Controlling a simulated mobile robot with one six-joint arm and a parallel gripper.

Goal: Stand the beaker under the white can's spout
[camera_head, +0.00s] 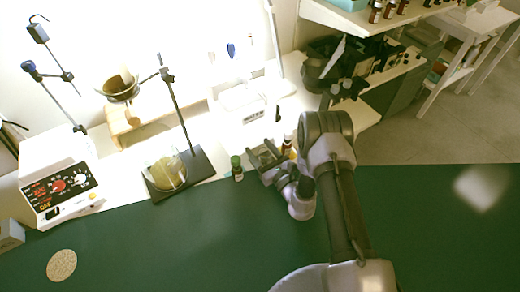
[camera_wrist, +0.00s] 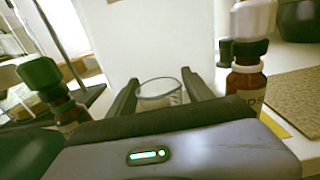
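The clear glass beaker (camera_wrist: 160,92) is between the two fingers of my gripper (camera_wrist: 160,82) in the wrist view, and its rim spans the gap from finger to finger. Its lower part is hidden behind my gripper's body. In the head view my gripper (camera_head: 266,156) is low at the back edge of the green surface, pointing to the back left. A large plain white body (camera_wrist: 145,38) fills the wrist view behind the beaker; I cannot tell if it is the white can. No spout shows clearly.
A green-capped bottle (camera_head: 237,168) stands just left of my gripper. A brown bottle (camera_wrist: 245,82) is close on its right in the wrist view. A stand with a dark base (camera_head: 184,172) and a hotplate (camera_head: 60,190) are farther left. The green surface (camera_head: 180,245) is mostly clear.

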